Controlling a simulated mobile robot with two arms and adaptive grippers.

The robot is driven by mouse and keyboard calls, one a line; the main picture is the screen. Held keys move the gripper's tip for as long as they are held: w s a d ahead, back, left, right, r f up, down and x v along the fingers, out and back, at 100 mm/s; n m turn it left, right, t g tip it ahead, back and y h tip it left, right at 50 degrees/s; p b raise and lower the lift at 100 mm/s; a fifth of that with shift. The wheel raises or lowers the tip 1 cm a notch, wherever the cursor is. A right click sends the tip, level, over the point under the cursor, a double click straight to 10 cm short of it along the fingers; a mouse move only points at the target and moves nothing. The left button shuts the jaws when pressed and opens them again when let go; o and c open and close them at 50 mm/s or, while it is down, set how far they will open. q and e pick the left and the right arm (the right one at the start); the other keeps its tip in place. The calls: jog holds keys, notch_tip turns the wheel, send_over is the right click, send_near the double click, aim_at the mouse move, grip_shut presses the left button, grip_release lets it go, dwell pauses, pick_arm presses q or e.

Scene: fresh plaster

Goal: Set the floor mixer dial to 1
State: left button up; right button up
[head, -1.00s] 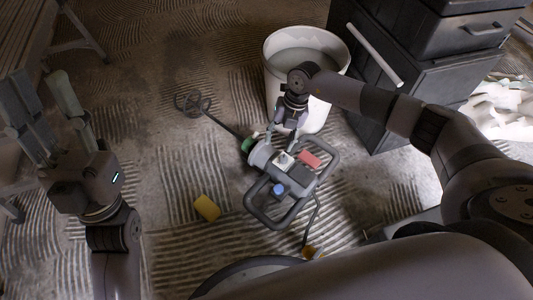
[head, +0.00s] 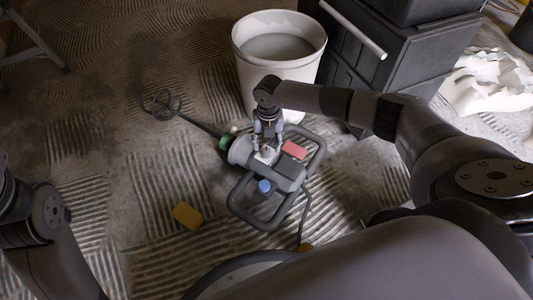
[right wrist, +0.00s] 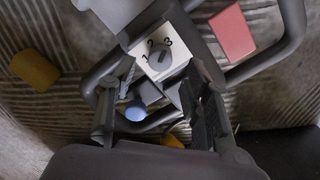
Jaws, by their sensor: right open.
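The floor mixer (head: 240,151) lies on the floor with its grey frame and paddle shaft stretching to the upper left. Its dial (right wrist: 159,56) is a grey round knob on a white plate marked 1, 2 and 3. Which number the knob points to is too small to tell. My right gripper (head: 266,146) is down at the dial plate in the head view. In the right wrist view my right gripper (right wrist: 160,88) is open, its fingers apart below the dial in the picture, with nothing visible between them. Only links of my left arm show; its gripper is out of view.
A red block (right wrist: 232,34) and a blue cap (head: 264,186) sit on the mixer. A white bucket (head: 246,62) stands behind it, beside dark drawers (head: 425,55). A yellow sponge-like block (head: 186,216) lies on the floor. The ridged floor at left is clear.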

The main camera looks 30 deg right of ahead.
aim_at(266, 151)
jog(key=shift+f+b, duration=0.65)
jog(key=shift+f, duration=1.15)
jog(key=shift+c, duration=0.4)
grip_shut()
